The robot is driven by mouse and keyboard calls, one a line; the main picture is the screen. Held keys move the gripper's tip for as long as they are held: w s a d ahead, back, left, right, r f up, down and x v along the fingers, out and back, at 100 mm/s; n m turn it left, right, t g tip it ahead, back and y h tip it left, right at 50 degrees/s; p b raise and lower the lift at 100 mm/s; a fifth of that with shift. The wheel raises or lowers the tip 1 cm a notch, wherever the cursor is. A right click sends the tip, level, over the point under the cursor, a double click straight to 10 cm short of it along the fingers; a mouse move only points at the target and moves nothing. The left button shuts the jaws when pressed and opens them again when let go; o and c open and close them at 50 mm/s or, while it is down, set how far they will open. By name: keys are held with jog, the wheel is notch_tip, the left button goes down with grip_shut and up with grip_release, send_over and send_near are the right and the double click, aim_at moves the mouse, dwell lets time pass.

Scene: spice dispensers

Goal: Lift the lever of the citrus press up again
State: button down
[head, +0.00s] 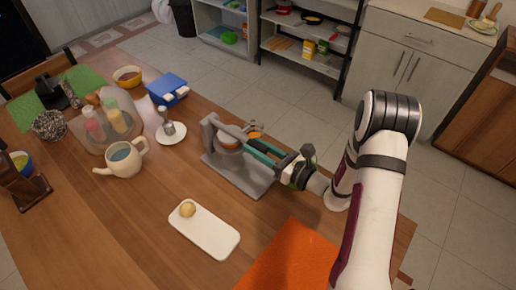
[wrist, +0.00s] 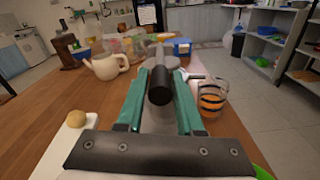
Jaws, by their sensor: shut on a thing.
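The grey citrus press (head: 234,172) stands on the wooden table near its far right edge. Its lever (wrist: 159,88), with a dark cylindrical grip, points toward the wrist camera and lies between my green fingers. My gripper (head: 256,150) reaches in from the right and is shut on the lever. In the wrist view my gripper (wrist: 160,100) has one finger on each side of the grip. The lever looks low, close to level, in the head view. The arm and fingers hide part of the press.
A white board (head: 212,236) with a round tan item lies in front of the press, near an orange mat (head: 290,262). A teapot (head: 122,160), a white saucer (head: 171,134) and a blue box (head: 167,88) stand to the left. An orange-striped glass (wrist: 211,98) is right of the fingers.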

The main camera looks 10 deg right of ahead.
jog(key=r+g+h, duration=0.1)
jog(key=r, duration=0.2)
jog(key=w+a+r+g+h, duration=0.1)
jog(key=r, duration=0.1)
jog(key=w+r+g+h, duration=0.1)
jog(key=r, duration=0.2)
jog(key=shift+a+r+g+h, duration=0.35)
jog(key=shift+a+g+h, duration=0.05)
jog(key=w+a+r+g+h, duration=0.5)
jog(key=w+a+r, duration=0.1)
jog(key=r, duration=0.1)
jog(key=shift+w+a+r+g+h, duration=0.15)
jog(key=shift+w+a+g+h, duration=0.05)
jog(key=shift+a+g+h, duration=0.2)
jog(key=c, duration=0.6)
grip_release()
jog(key=shift+o, duration=0.2)
jog(key=shift+r, duration=0.1)
jog(key=v, duration=1.2)
